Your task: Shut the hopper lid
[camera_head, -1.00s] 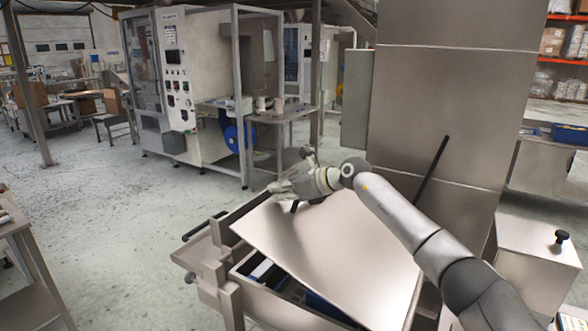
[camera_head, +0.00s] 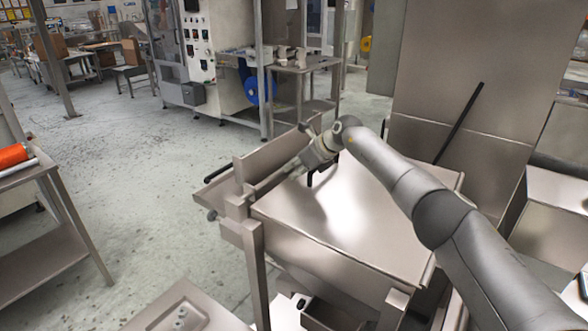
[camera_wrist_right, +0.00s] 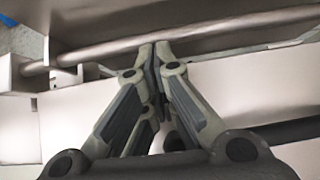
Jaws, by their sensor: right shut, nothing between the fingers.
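The hopper lid (camera_head: 350,215) is a flat, shiny metal panel. It lies down over the hopper (camera_head: 310,262), and no open gap shows along its near edge. A dark handle (camera_head: 322,175) stands on the lid near its far left edge. My right gripper (camera_head: 308,158) is beside this handle, low over the lid's far left part. In the right wrist view its fingers (camera_wrist_right: 155,52) are together and empty, with their tips near a round metal bar (camera_wrist_right: 105,52). Whether they touch the lid or bar I cannot tell. My left gripper is out of view.
A metal column (camera_head: 470,70) rises behind the hopper. A metal side table (camera_head: 35,180) with an orange roll (camera_head: 14,155) stands at the left. A metal tray (camera_head: 185,308) is at the bottom. The floor (camera_head: 140,170) between is clear.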

